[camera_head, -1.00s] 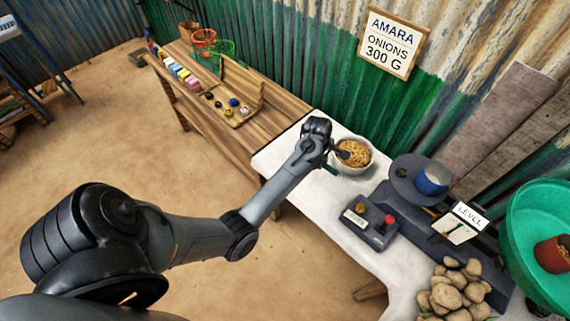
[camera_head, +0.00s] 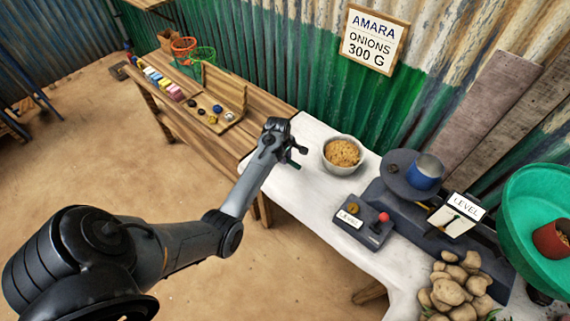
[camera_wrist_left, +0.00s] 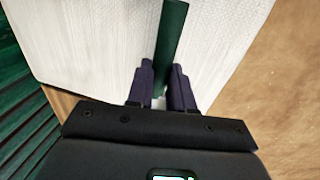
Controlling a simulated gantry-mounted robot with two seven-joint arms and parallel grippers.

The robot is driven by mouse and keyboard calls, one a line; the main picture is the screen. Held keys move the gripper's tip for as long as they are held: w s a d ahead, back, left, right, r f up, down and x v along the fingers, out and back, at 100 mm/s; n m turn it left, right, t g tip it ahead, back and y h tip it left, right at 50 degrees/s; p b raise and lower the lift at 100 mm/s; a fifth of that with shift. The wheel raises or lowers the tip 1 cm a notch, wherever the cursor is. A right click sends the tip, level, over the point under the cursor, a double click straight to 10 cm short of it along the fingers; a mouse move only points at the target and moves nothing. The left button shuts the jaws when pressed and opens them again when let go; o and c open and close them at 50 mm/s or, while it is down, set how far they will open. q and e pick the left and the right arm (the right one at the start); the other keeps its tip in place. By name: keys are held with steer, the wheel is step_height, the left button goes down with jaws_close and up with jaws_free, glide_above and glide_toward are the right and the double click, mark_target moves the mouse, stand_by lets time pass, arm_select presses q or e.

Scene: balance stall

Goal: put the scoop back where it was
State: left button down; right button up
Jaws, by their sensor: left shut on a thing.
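My left gripper (camera_head: 291,152) is over the left end of the white-topped table, left of the bowl and apart from it. It is shut on the scoop, whose dark green handle (camera_wrist_left: 172,40) stands between the two fingers in the left wrist view. The gripper (camera_wrist_left: 162,85) shows there above the white surface. The scoop's head cannot be made out. A pale bowl (camera_head: 327,164) holds golden-brown contents. My right gripper is not in view.
A blue pan (camera_head: 426,175) sits on the dark scale, beside a LEVEL card (camera_head: 457,211). A control box (camera_head: 362,222) with a red knob stands in front. Potatoes (camera_head: 451,288) and a green basin (camera_head: 530,212) are at right. A wooden bench (camera_head: 270,107) adjoins at left.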

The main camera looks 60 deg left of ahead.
arm_select(q)
steer(key=shift+f+b, duration=0.5)
steer(key=shift+f, duration=1.5)
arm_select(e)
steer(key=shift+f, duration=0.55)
arm_select(q)
steer(key=shift+f, duration=0.15)
steer(key=c, duration=1)
jaws_free()
